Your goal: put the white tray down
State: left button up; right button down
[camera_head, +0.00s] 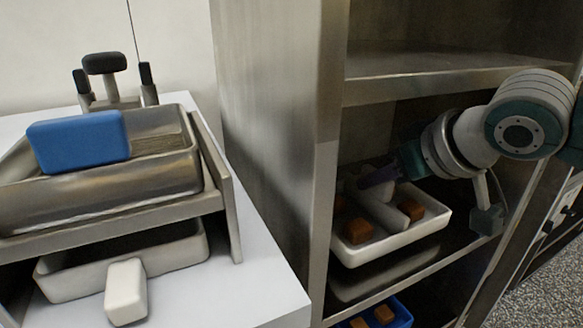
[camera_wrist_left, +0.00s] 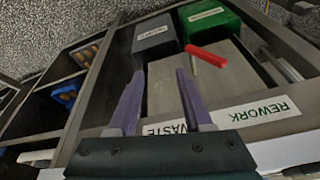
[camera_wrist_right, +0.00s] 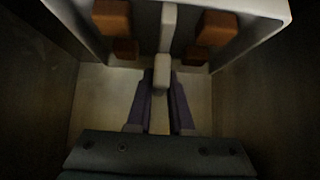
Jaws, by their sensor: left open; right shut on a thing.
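The white tray (camera_head: 405,243) is inside the steel cabinet, over a shelf, with brown blocks (camera_head: 358,231) on both sides of its central bar. In the right wrist view, the tray (camera_wrist_right: 255,8) is seen from above with its bar (camera_wrist_right: 168,30) running to the fingers. My right gripper (camera_wrist_right: 161,88) is shut on the end of this bar; it also shows in the head view (camera_head: 376,178). The tray looks about level. My left gripper (camera_wrist_left: 160,72) is open and empty, away from the tray, and outside the head view.
Cabinet walls (camera_head: 325,160) and an upper shelf (camera_head: 440,78) enclose the right arm. A blue tray (camera_head: 402,318) with brown blocks is below. Left, a counter holds a steel pan (camera_head: 160,175) and blue block (camera_head: 80,140). Grey (camera_wrist_left: 155,38) and green (camera_wrist_left: 210,25) bins are near my left gripper.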

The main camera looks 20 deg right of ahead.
jog(key=shift+w+f, duration=0.35)
jog(key=shift+f, duration=0.4)
jog(key=shift+s, duration=0.15)
jog(key=shift+f, duration=0.1)
jog(key=c, duration=0.8)
grip_release()
